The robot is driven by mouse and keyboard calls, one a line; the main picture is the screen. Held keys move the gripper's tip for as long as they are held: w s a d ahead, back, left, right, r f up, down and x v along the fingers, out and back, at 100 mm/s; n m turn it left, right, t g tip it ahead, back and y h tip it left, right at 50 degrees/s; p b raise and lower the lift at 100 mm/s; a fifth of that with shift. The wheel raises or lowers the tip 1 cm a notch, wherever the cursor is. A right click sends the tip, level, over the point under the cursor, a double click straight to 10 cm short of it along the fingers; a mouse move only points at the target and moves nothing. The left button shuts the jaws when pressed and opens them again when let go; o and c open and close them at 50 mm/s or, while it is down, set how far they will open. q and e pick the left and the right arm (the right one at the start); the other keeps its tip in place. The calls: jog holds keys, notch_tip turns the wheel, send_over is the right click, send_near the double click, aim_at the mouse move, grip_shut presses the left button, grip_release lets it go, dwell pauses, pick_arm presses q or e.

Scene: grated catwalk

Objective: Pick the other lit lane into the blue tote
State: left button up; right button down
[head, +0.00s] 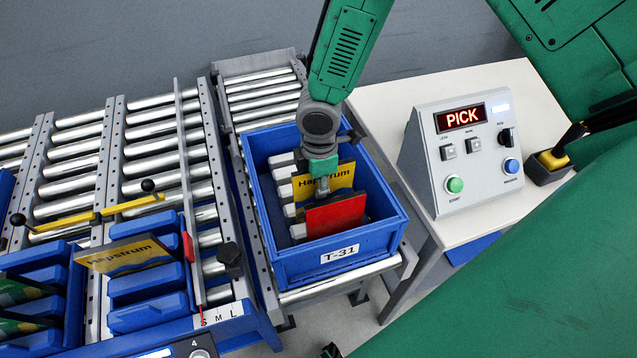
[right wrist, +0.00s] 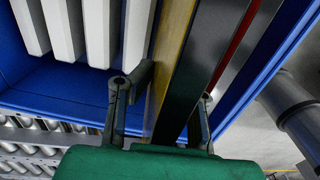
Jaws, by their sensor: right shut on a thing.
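The blue tote (head: 300,262), labelled T-31, stands on rollers in the middle of the head view. My right gripper (head: 322,185) reaches down into it. In the right wrist view its fingers (right wrist: 162,108) are shut on a yellow Hapstrum pack (right wrist: 172,45) with a dark edge, which also shows in the head view (head: 340,178). A red pack (head: 335,215) is in the tote just in front of it. Another yellow Hapstrum pack (head: 125,255) stands tilted in a blue slotted rack (head: 145,318) of a lane at the left. My left gripper is not seen.
White divider bars (head: 283,172) line the tote's left side. A yellow bar (head: 90,217) with black knobs crosses the left lanes. A control box (head: 470,150) reading PICK stands on a white table (head: 385,110) at the right. Roller lanes behind the left racks are bare.

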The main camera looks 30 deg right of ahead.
jog(key=shift+f+b, duration=1.6)
jog(key=shift+f, duration=1.05)
jog(key=c, duration=1.1)
grip_release()
jog(key=shift+o, duration=0.2)
notch_tip(320, 180, up, 8)
jog(key=p, duration=0.7)
